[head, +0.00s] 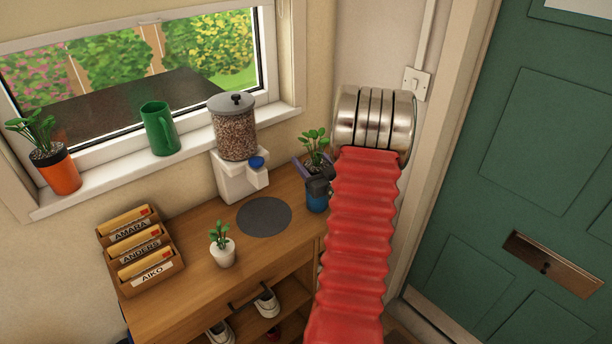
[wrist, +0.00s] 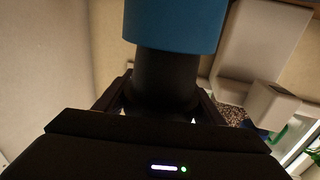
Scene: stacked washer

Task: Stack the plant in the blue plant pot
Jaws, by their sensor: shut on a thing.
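The plant (head: 315,143) has green leaves and a dark pot, which is partly hidden by my gripper and arm in the head view. The blue plant pot (head: 316,203) is directly below it, near the right end of the wooden cabinet. In the wrist view, my gripper (wrist: 165,100) is shut on the plant's dark cylindrical pot (wrist: 165,78). The wider blue pot (wrist: 175,25) overlaps the dark pot's end there. The dark pot looks upright and in line with the blue one. I cannot tell how deep it sits inside.
A dispenser (head: 234,140) stands left of the blue pot, behind a round grey mat (head: 264,216). A small white-potted plant (head: 222,246) and a letter rack (head: 139,248) are further left.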

